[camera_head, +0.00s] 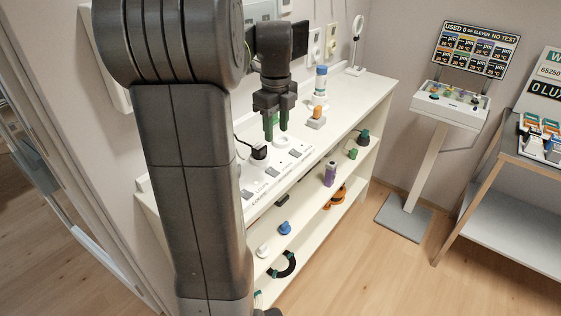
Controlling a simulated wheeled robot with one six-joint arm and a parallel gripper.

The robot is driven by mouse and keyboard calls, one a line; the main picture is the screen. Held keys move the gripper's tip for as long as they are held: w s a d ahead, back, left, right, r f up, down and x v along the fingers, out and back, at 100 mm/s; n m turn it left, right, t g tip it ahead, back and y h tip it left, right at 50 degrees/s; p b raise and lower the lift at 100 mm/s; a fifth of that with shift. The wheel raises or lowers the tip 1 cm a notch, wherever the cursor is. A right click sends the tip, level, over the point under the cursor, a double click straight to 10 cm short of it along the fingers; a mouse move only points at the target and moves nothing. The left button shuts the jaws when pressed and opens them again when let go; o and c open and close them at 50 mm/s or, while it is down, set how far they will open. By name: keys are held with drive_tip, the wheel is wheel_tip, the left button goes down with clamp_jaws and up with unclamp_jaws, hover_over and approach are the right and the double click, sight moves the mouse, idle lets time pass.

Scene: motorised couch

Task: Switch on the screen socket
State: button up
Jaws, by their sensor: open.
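A long white power strip (270,172) lies on the top of the white shelf unit, with sockets, small switches and printed labels along it. The labels are too small to tell which socket is the screen's. A black plug (259,151) sits in one socket, and a round white piece (281,141) is beside it to the right. My gripper (277,130) points down just above the strip, open, with nothing between its green-tipped fingers. I cannot tell whether the fingers touch anything. My arm hides the strip's left end.
An orange-topped block (316,116) and a blue-capped white bottle (320,84) stand farther along the shelf top (350,95). Lower shelves hold several small objects, including a purple bottle (330,173). A panel stand (449,104) and table (530,150) are at right. The floor between is clear.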

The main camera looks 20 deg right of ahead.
sight(277, 174)
wheel_tip(277, 174, down, 13)
drive_tip(key=shift+f, duration=0.1)
idle(0.4)
